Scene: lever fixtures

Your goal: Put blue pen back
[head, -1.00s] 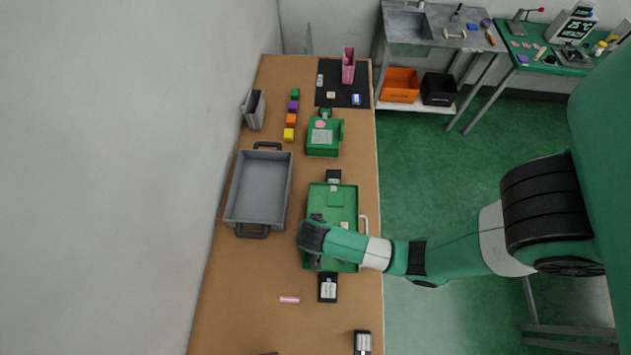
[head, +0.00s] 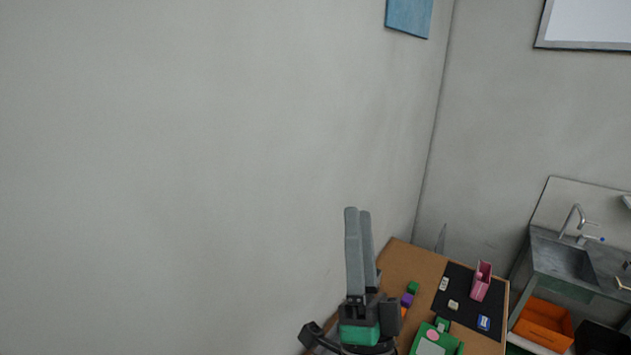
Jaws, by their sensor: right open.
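I cannot make out a blue pen in the head view. A pink upright holder (head: 481,281) stands on the black mat (head: 462,284) at the far end of the table; its contents are too small to tell. My right gripper (head: 358,213) is raised in front of the wall, fingers pointing up, open and with nothing seen between them. It hides part of the table's left side. My left gripper is out of view.
A small blue item (head: 484,322) and pale blocks lie on the mat. Green (head: 412,288) and purple (head: 407,300) cubes sit left of it. A green fixture (head: 436,340) is at the bottom edge. A metal sink (head: 566,262) stands right, above an orange bin (head: 543,325).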

